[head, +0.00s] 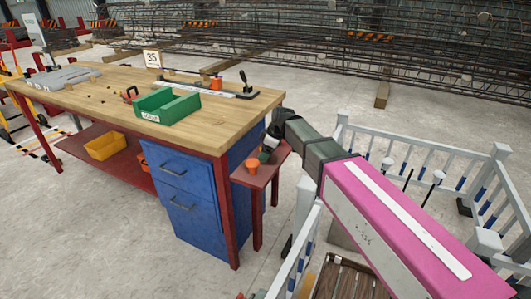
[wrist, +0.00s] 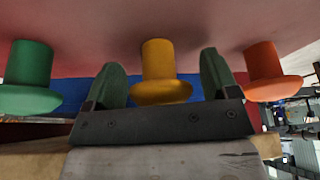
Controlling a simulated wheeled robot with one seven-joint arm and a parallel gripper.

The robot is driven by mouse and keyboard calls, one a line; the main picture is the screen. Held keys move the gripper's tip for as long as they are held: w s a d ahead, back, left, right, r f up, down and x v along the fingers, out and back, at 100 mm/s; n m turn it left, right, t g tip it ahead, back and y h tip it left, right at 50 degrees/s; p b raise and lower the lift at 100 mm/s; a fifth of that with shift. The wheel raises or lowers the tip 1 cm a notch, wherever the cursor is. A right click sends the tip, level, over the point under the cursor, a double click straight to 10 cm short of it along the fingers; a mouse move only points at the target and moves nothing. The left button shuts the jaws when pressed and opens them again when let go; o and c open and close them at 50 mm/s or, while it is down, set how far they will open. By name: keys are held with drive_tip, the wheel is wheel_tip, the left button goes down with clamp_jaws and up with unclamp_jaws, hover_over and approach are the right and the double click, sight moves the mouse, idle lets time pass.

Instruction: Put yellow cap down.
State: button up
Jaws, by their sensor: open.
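The yellow cap (wrist: 162,85) is mushroom-shaped, with a narrow stem and a wide rim. In the wrist view, its stem end meets the red surface of the small side table (wrist: 90,22), which fills the top of that picture. My gripper (wrist: 162,64) is open, with one green finger on each side of the yellow cap and gaps between. In the head view, my gripper is largely hidden by my arm near the small red table (head: 256,181), and I cannot make out the yellow cap there.
A green cap (wrist: 28,80) and an orange cap (wrist: 264,75) stand either side of my fingers. The orange cap also shows in the head view (head: 253,164). The wooden workbench (head: 215,130) with a green bin (head: 167,106) stands left; white railings (head: 425,148) stand right.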

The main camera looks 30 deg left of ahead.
drive_tip(key=v, duration=1.2)
drive_tip(key=w+d+f+m+h, duration=0.15)
drive_tip(key=d+f+m, duration=0.3)
drive_tip(key=d, duration=0.55)
drive_tip(key=w+d+f+m+t, duration=0.1)
drive_tip(key=w+d+f+m, duration=0.15)
drive_tip(key=d+f, duration=0.55)
drive_tip(key=w+d+f+m+h, duration=0.1)
drive_tip(key=w+d+f+m, duration=0.2)
drive_tip(key=d, duration=0.9)
drive_tip(key=s+d+f+m, duration=0.3)
drive_tip(key=d, duration=0.5)
drive_tip(key=s+d+f+m+h, duration=0.1)
drive_tip(key=s+d+f+m, duration=0.1)
drive_tip(key=d, duration=0.6)
drive_tip(key=s+d+f+m+h, duration=0.1)
drive_tip(key=s+d+f+m, duration=0.2)
drive_tip(key=d+m, duration=0.3)
drive_tip(key=d+f, duration=0.1)
drive_tip(key=d, duration=0.1)
drive_tip(key=shift+s+d+f, duration=0.25)
drive_tip(key=shift+s+d, duration=0.05)
drive_tip(key=shift+d, duration=0.1)
